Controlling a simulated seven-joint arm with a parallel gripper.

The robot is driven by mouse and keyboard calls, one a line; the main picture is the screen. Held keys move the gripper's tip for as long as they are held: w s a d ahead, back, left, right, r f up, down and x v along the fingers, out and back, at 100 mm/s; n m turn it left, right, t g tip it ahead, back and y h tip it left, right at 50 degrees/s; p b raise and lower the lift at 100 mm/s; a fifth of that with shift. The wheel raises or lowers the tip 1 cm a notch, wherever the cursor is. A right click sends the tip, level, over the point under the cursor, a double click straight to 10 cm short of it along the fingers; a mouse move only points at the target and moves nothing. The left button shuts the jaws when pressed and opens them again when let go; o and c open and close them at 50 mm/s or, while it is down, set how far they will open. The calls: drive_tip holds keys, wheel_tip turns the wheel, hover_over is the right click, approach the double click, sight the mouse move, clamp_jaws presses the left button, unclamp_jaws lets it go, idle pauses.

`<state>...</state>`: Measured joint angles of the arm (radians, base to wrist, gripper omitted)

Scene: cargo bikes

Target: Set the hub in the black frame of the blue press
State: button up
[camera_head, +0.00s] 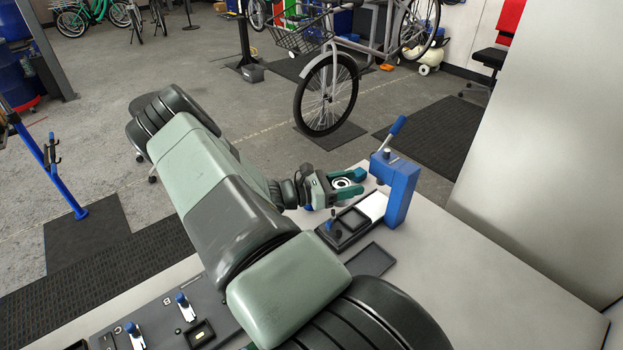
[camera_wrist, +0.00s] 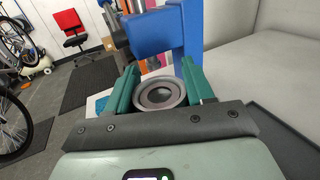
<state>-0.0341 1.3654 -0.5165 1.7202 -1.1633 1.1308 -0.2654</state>
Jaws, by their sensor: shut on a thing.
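The hub (camera_head: 342,183), a grey ring-shaped part with a dark centre, sits between the teal fingers of my gripper (camera_head: 350,183). The wrist view shows the hub (camera_wrist: 160,94) face up, with a finger of my gripper (camera_wrist: 158,84) on each side; the gripper is shut on it. The blue press (camera_head: 401,190), with its lever raised, stands on the bench just right of the gripper. Its upright also shows in the wrist view (camera_wrist: 165,35). The black frame (camera_head: 352,221) lies on the press base, below and in front of the hub, which is held above it.
A white plate (camera_head: 373,205) lies between frame and press column. A flat dark tray (camera_head: 371,260) lies in front. A dark board with blue-handled clamps (camera_head: 183,306) is at lower left. The bench (camera_head: 490,280) is clear at right, beside a pale wall (camera_head: 555,150).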

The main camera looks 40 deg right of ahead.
sight(331, 222)
drive_tip(key=shift+s+d+f+m+g+y, duration=0.15)
drive_tip(key=shift+s+d+f+m+g, duration=0.2)
drive_tip(key=shift+s+f, duration=0.35)
drive_tip(key=shift+s+d+f+m+g+y, duration=0.1)
drive_tip(key=shift+s+d+f+g+y, duration=0.15)
drive_tip(key=shift+s+d+f, duration=0.4)
drive_tip(key=shift+s+d+f+m+g+y, duration=0.2)
drive_tip(key=shift+s+f+g, duration=0.25)
drive_tip(key=shift+f, duration=0.45)
drive_tip(key=shift+a+f, duration=0.1)
drive_tip(key=shift+f, duration=0.4)
drive_tip(key=o, duration=1.3)
drive_tip(key=shift+c, duration=0.2)
drive_tip(key=v, duration=1)
drive_tip(key=shift+w+a, duration=0.2)
drive_tip(key=shift+a, duration=0.15)
